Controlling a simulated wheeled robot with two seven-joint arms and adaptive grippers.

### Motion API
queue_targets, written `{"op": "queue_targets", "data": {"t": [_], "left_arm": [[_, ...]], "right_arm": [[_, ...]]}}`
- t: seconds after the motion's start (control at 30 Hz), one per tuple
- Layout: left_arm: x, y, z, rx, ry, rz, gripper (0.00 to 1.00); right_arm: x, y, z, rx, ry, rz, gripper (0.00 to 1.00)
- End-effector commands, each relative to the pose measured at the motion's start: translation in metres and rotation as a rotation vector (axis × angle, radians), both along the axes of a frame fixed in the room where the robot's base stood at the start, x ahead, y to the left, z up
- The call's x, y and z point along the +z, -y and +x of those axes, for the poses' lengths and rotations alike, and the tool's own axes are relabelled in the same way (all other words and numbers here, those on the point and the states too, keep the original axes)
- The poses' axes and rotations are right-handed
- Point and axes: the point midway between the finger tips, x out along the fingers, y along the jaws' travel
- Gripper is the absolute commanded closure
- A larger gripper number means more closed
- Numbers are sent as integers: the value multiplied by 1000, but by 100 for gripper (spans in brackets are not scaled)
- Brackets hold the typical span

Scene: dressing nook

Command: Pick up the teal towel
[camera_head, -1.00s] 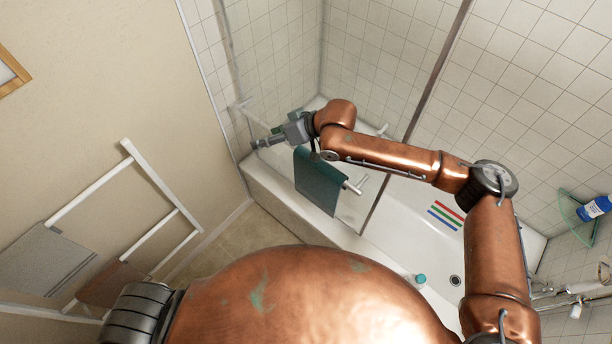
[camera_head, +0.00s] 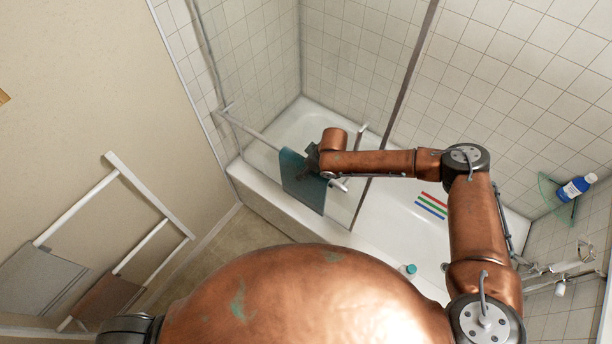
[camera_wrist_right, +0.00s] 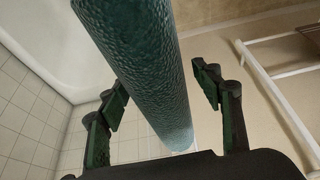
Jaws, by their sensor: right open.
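The teal towel (camera_head: 303,185) hangs over a white rail on the clear bath screen, in the middle of the head view. My right gripper (camera_head: 313,160) is at the towel's upper right part, mostly hidden behind my wrist in that view. In the right wrist view the towel (camera_wrist_right: 148,70) runs edge-on between the two fingers of the open right gripper (camera_wrist_right: 162,88). My left gripper is not in view.
The white rail (camera_head: 254,134) runs along the screen above the bathtub rim (camera_head: 280,212). A white ladder rack (camera_head: 150,193) with a grey towel (camera_head: 42,275) and a brown towel (camera_head: 107,297) stands at left. A blue bottle (camera_head: 575,188) sits on a corner shelf at right.

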Motion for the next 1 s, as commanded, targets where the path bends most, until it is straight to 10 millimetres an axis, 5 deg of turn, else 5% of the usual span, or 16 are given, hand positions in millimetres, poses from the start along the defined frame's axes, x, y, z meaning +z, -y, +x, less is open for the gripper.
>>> {"op": "queue_targets", "data": {"t": [0.4, 1.0], "left_arm": [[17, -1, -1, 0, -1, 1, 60], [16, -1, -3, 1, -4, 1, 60]], "right_arm": [[-43, -19, 11, -1, -1, 1, 41], [-48, -20, 11, 0, -2, 1, 41]]}}
